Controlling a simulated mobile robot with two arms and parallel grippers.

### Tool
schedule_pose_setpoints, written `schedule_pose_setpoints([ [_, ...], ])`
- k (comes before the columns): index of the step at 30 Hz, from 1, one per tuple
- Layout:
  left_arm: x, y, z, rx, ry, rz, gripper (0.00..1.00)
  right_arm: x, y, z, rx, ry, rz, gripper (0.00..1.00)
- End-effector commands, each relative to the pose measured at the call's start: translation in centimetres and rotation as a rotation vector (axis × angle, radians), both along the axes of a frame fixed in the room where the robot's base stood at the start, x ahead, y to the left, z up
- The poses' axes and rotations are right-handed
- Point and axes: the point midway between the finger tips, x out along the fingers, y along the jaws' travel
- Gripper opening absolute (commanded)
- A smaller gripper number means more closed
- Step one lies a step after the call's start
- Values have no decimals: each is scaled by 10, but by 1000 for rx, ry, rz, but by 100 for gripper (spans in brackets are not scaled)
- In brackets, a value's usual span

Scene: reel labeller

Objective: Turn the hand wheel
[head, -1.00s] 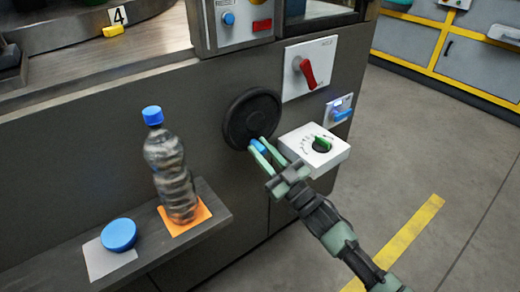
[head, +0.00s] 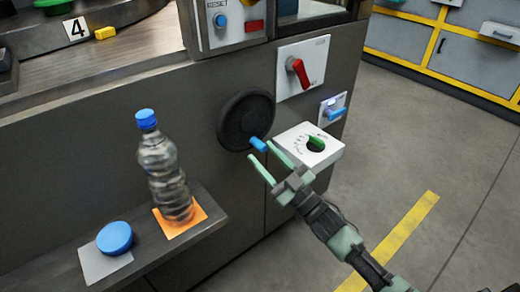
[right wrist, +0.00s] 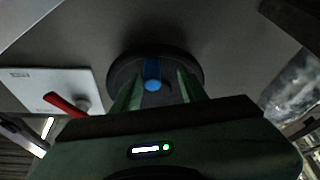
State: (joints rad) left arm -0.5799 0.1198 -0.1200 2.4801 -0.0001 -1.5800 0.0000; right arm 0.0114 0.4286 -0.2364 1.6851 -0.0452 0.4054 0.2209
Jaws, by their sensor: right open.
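The black hand wheel (head: 246,115) is on the dark front panel of the machine. Its blue handle (head: 259,144) sticks out at the wheel's lower right edge. My right gripper (head: 267,157) is open and empty, with its green fingertips just short of the handle, in front of and below it. In the right wrist view the wheel (right wrist: 118,68) is ahead, and the blue handle (right wrist: 152,85) shows between the two open fingers, apart from both. My left gripper is not in view.
A bottle (head: 165,175) and a blue disc (head: 114,238) stand on the shelf at left.

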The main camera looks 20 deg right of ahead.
Motion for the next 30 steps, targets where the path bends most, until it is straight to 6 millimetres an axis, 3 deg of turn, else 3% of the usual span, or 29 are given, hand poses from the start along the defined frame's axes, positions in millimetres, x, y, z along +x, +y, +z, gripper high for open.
schedule_pose_setpoints([
  [9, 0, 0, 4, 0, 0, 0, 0, -39, -21, -17, -2, 0, -2, 43],
  [19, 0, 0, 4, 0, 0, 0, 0, -44, -23, -19, -1, -1, -3, 43],
  [20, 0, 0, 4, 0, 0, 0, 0, -44, -23, -19, -1, -1, -3, 37],
  [24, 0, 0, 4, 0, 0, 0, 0, -43, -21, -24, -2, 34, -19, 0],
  [26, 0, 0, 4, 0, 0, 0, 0, -42, -19, -32, -5, 83, -43, 0],
  [30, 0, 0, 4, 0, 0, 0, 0, -47, -15, -65, -23, 295, -134, 0],
])
